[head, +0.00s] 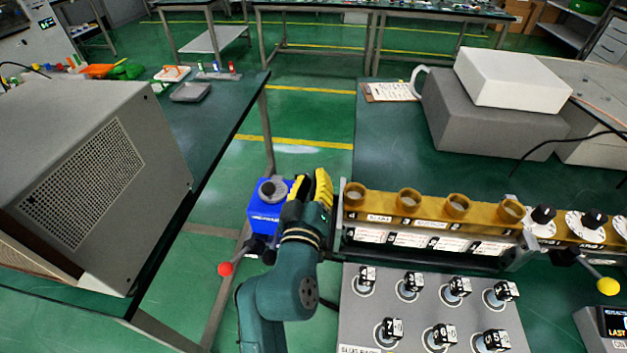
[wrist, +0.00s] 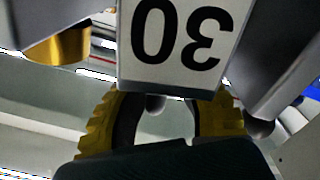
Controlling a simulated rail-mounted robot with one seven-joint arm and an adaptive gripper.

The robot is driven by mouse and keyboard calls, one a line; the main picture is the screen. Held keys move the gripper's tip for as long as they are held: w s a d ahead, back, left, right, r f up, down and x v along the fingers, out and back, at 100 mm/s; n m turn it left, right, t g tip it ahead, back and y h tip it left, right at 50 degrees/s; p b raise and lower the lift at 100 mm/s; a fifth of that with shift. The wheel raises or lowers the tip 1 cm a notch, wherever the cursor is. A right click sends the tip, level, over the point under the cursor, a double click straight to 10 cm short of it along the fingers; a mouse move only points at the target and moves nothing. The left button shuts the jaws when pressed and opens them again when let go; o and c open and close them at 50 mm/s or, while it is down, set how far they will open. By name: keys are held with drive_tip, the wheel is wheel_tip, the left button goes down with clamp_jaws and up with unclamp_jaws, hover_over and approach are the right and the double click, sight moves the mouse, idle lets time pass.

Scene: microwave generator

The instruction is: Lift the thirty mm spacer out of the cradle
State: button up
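In the wrist view a white block marked "30" (wrist: 180,45), upside down, fills the top middle; I take it to be the thirty mm spacer. My gripper (wrist: 168,112) has two ribbed yellow fingers just below the block, with a clear gap between their lower parts. Their tips meet the block's lower edge in the picture, and I cannot tell whether they touch or hold it. Grey angled surfaces flank the block; whether they are the cradle is unclear. In the head view my gripper (head: 320,188) is by the left end of the brass guide, and the spacer is hidden.
The brass guide (head: 432,205) with several ring openings stands right of my gripper. A blue block (head: 266,222) with a grey cap stands on its left. A grey panel (head: 400,325) with black numbered cubes lies in front. A large grey cabinet (head: 95,180) stands far left.

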drive_tip(key=shift+o, duration=1.3)
drive_tip(key=shift+f, duration=0.1)
drive_tip(key=s+a, duration=0.1)
drive_tip(key=s, duration=1.1)
drive_tip(key=shift+a, duration=0.2)
